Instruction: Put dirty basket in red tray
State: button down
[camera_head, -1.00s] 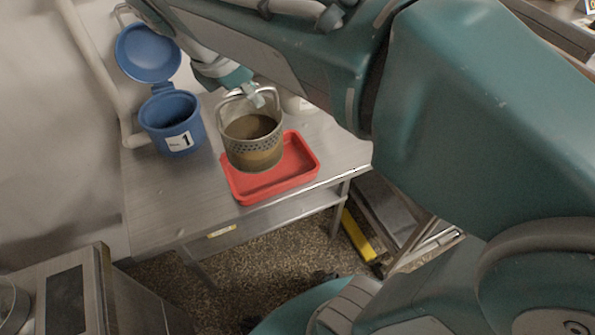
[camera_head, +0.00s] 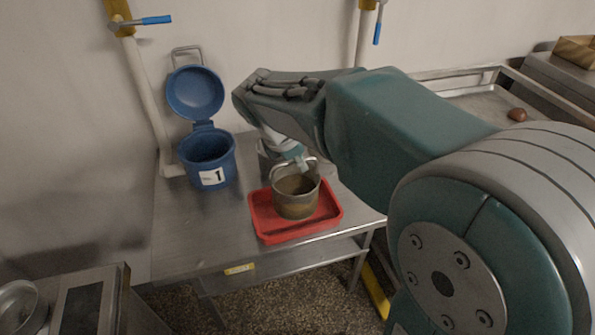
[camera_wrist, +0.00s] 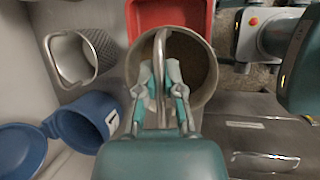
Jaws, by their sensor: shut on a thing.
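The dirty basket (camera_head: 296,203) is a round metal pot, brownish inside, with a raised wire handle. It appears upright within the outline of the red tray (camera_head: 262,231) on the steel table. I cannot tell whether its base touches the tray floor. My gripper (camera_head: 300,164) is above the basket, shut on its handle. In the wrist view, my gripper's fingers (camera_wrist: 161,92) close on the handle, the basket (camera_wrist: 207,85) opens below them, and the red tray (camera_wrist: 165,13) shows beyond its rim.
A blue bin (camera_head: 208,166) with a raised lid and a "1" label stands left of the tray. A second, perforated metal basket (camera_wrist: 103,50) stands nearby, mostly hidden in the head view. The table's front-left surface (camera_head: 190,245) is clear.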

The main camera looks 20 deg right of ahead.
aim_at(305, 184)
jog(key=shift+w+d+f, duration=0.1)
jog(key=shift+w+f, duration=0.25)
jog(key=shift+f, duration=0.6)
jog(key=shift+w+f, duration=0.4)
jog(key=shift+f, duration=0.5)
jog(key=shift+w+d+f, duration=0.1)
jog(key=shift+w+f, duration=0.25)
jog(key=shift+f, duration=0.7)
jog(key=c, duration=0.8)
grip_release()
jog(key=shift+o, duration=0.2)
